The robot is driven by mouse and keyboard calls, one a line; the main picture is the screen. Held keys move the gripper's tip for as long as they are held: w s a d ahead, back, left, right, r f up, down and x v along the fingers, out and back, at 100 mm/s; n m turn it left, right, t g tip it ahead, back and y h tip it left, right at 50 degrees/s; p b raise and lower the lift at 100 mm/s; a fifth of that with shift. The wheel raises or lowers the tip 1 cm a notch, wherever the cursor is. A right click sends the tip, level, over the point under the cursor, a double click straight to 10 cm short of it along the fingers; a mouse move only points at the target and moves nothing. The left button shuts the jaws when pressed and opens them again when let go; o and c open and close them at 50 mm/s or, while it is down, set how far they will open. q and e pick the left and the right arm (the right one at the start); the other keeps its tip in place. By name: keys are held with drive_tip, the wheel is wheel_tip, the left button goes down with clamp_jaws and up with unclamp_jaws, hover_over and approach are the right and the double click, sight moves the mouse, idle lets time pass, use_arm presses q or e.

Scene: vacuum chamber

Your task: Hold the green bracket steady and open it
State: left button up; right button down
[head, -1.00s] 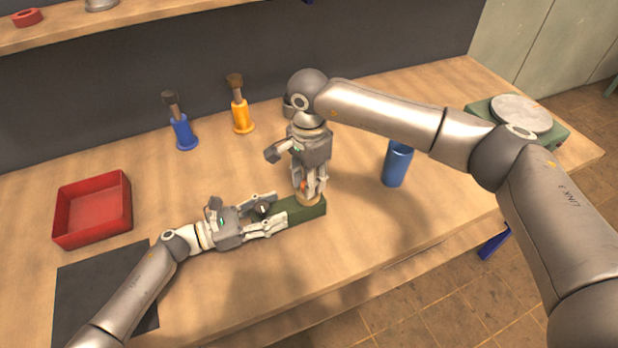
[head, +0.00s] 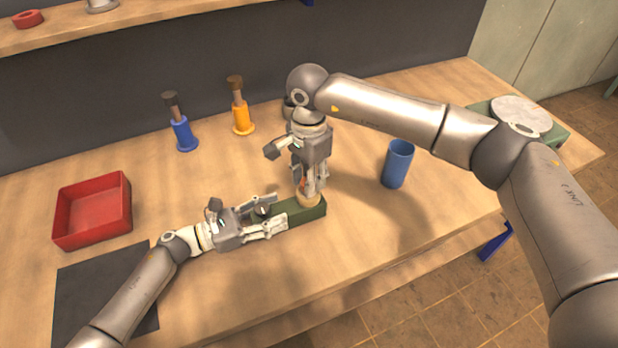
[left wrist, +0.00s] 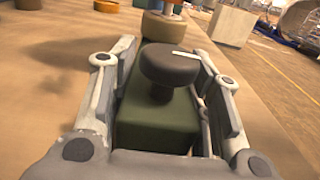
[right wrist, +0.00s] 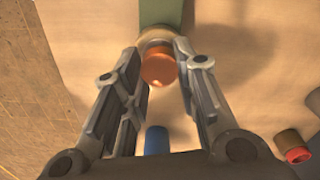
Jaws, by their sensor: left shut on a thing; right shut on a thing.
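The green bracket (head: 304,213) is a long block lying on the bench; it also shows in the left wrist view (left wrist: 155,128). A dark round knob (left wrist: 168,64) stands on its near part. A tan round piece (head: 307,199) with an orange knob (right wrist: 158,70) sits at its far end. My left gripper (head: 279,213) is shut on the bracket from the left, one finger along each side. My right gripper (head: 310,187) points down from above and is shut on the orange knob, which is mostly hidden by the fingers in the head view.
A blue cup (head: 397,164) stands to the right of the bracket. A red tray (head: 92,211) and a dark mat (head: 85,282) lie at the left. Blue (head: 184,134) and orange (head: 242,120) bottle-like items stand at the back. The bench front is mostly clear.

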drive_tip(key=shift+r, duration=0.6)
drive_tip(key=shift+r, duration=2)
use_arm(q)
drive_tip(key=o, duration=1.5)
drive_tip(key=shift+a, duration=0.1)
